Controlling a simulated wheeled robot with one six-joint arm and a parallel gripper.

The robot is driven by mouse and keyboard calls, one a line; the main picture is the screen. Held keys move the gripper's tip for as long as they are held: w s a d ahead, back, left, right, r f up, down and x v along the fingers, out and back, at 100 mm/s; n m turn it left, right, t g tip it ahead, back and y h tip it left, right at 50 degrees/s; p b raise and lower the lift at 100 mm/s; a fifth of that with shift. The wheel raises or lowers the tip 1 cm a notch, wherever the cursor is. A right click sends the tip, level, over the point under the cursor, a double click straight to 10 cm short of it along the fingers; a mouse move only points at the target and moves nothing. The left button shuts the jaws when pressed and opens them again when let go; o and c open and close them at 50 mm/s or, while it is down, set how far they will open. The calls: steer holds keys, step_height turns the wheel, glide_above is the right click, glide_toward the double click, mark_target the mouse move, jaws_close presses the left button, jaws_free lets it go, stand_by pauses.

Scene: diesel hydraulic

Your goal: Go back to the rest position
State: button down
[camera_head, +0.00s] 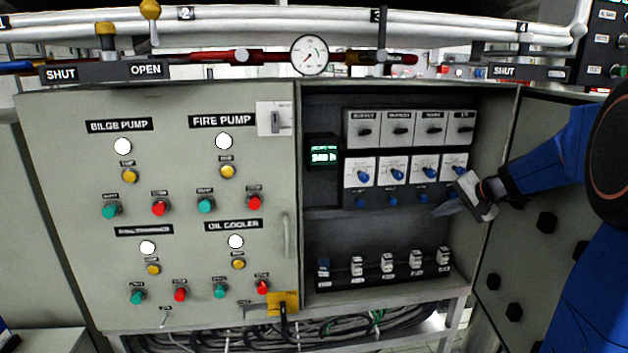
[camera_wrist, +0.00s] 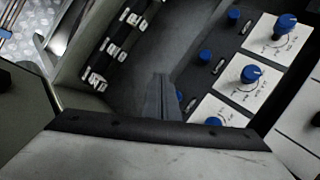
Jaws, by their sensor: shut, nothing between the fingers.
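My gripper (camera_head: 446,209) is inside the open right-hand compartment of the grey cabinet (camera_head: 70,270), at its right side. Its fingers are shut with nothing between them. In the head view it points left, just below the row of blue rotary knobs (camera_head: 397,169). In the wrist view the shut fingertips (camera_wrist: 160,98) show near the middle, with a blue knob (camera_wrist: 250,73) and others to the right. I cannot tell whether the fingertips touch anything. My blue arm comes in from the right, in front of the open cabinet door (camera_head: 520,245).
The compartment's right edge and the open door lie close to my wrist. A row of white breakers (camera_head: 387,264) is below the gripper. A pressure gauge (camera_head: 309,55) and pipes run above. The left panel bears buttons and lamps. The compartment's middle is free.

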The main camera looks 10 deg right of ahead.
steer(key=s+a+n+g, duration=0.3)
steer(key=s+a+n, duration=0.2)
steer(key=s+a, duration=1.2)
steer(key=s+f+n+h, duration=0.2)
steer(key=s+f, duration=0.1)
steer(key=s, duration=0.7)
steer(key=s+a+f+n+h, duration=0.1)
steer(key=s+f+n+h, duration=0.1)
steer(key=s, duration=0.8)
steer(key=shift+a+f+n+g, duration=0.2)
steer(key=shift+f+n+g, duration=0.2)
steer(key=shift+f+n, duration=0.45)
steer(key=shift+s+f, duration=0.1)
steer(key=shift+f, duration=0.05)
